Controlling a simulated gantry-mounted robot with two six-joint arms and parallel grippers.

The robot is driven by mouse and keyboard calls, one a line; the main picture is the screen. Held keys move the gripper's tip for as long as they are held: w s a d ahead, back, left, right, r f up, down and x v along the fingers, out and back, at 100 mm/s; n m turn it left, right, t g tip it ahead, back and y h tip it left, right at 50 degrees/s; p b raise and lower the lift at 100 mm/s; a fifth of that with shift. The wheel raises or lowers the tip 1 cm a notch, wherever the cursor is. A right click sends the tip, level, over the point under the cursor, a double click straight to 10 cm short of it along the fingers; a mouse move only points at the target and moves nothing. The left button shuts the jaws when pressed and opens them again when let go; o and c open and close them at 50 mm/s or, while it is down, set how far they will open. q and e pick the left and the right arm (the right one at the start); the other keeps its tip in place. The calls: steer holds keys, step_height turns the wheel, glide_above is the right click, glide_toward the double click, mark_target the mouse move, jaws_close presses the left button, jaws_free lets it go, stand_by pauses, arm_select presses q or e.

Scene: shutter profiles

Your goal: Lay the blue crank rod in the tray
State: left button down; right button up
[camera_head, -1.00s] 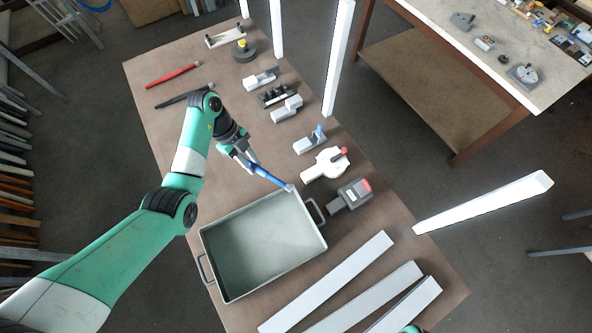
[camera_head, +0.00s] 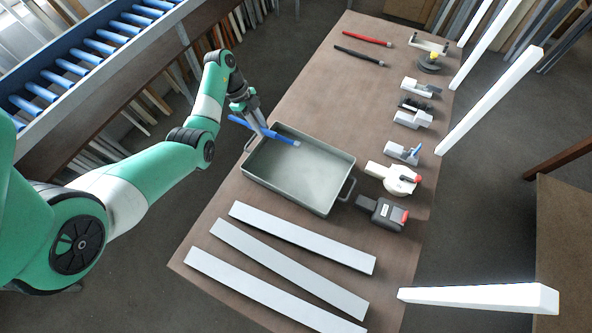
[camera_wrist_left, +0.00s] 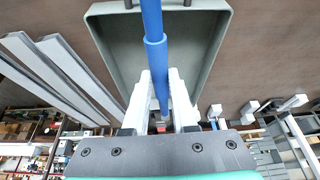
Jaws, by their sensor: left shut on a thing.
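My left gripper (camera_head: 262,124) is shut on the blue crank rod (camera_head: 280,137) and holds it above the far-left part of the grey-green tray (camera_head: 326,205). The rod slants across the tray's rim, its grey-tipped end over the inside and its other end sticking out to the left. In the left wrist view the rod (camera_wrist_left: 152,25) runs up between the white fingers (camera_wrist_left: 159,88), with the tray (camera_wrist_left: 106,40) behind it. The tray's inside looks empty. My right gripper is out of view.
A red rod (camera_head: 362,39) and a black rod (camera_head: 358,56) lie at the far end of the table. Several tools, including a dark grey one (camera_head: 382,211), line the right side. White flat profiles (camera_head: 300,238) lie in front of the tray. A blue roller conveyor (camera_head: 100,48) stands at left.

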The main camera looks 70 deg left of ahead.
arm_select(q)
steer(key=shift+w+d+f, duration=0.1)
steer(key=shift+d, duration=0.25)
steer(key=p, duration=0.3)
glide_toward(293, 180)
steer(key=shift+w+d+f, duration=0.6)
steer(key=shift+f, duration=0.15)
steer(key=shift+w+d+f, duration=0.1)
steer(key=shift+f, duration=0.1)
steer(key=shift+w+d+f+b, duration=0.1)
steer(key=shift+f+b, duration=0.15)
steer(key=shift+f, duration=0.4)
steer(key=shift+d+f+b, duration=0.1)
steer(key=shift+f+b, duration=0.1)
steer(key=shift+f, duration=0.45)
steer(key=shift+d+f+b, duration=0.15)
steer(key=shift+f+b, duration=0.1)
steer(key=shift+f, duration=0.4)
steer(key=c, duration=0.7)
jaws_free()
steer(key=shift+f, duration=0.15)
